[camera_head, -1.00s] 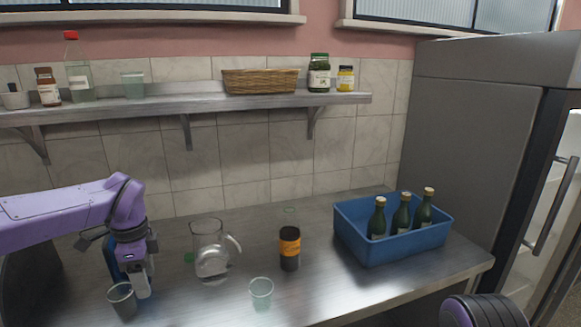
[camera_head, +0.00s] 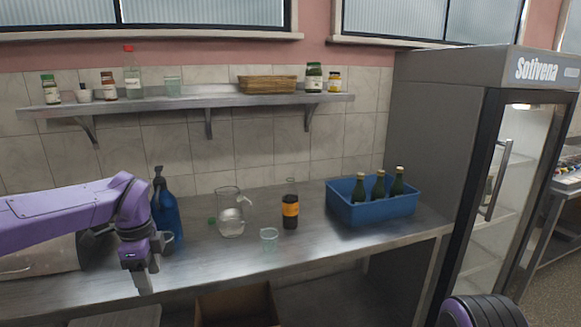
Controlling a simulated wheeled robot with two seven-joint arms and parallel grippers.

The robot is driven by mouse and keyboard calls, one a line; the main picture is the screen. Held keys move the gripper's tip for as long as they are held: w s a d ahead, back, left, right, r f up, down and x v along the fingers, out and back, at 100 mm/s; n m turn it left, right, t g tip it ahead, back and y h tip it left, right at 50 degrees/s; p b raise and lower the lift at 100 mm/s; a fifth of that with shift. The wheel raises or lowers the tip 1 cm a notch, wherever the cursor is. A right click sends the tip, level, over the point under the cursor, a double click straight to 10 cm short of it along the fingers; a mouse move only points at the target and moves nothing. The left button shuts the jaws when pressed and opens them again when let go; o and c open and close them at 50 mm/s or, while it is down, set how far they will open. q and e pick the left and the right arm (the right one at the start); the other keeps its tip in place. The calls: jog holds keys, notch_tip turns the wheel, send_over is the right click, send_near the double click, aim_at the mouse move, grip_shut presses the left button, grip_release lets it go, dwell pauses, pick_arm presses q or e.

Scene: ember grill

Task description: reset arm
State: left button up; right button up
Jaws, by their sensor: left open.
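My left arm comes in from the left, and its gripper (camera_head: 146,281) points down at the front edge of the steel counter (camera_head: 330,247). Its fingers are open, and I see nothing held between them. A blue spray bottle (camera_head: 167,216) stands just behind the gripper. A grey cup seen beside the gripper earlier does not show now. My right gripper is out of view; only a purple part of my right arm shows at the bottom right.
A glass jug (camera_head: 230,214), a clear cup (camera_head: 269,240) and a dark bottle with an orange label (camera_head: 290,209) stand mid-counter. A blue crate (camera_head: 385,211) holds green bottles. A wall shelf (camera_head: 190,102) bears jars and a basket. A fridge (camera_head: 440,150) stands right.

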pick_arm(q)
jog(key=a+f+m+t+y, duration=0.2)
jog(key=a+f+m+y, duration=0.35)
jog(key=m, duration=0.65)
jog(key=s+d+f+m+t+y, duration=0.1)
jog(key=s+f+m+t, duration=0.15)
jog(key=f+m, duration=0.8)
jog(key=s+d+f+m+t+y, duration=0.1)
jog(key=s+d+f+m+t, duration=0.15)
jog(key=f+m, duration=0.75)
jog(key=s+d+f+m+g+h, duration=0.1)
jog(key=s+f+m, duration=0.2)
jog(key=s, duration=0.6)
jog(key=s+f+m+g+h, duration=0.1)
jog(key=s+f+m, duration=0.3)
jog(key=s+m, duration=0.4)
jog(key=s+d+f+m+g+h, duration=0.1)
jog(key=s+f+m, duration=0.3)
jog(key=s, duration=0.7)
jog(key=shift+s+d+m+g+h, duration=0.35)
jog(key=shift+m+g+h, duration=0.2)
jog(key=shift+m, duration=0.5)
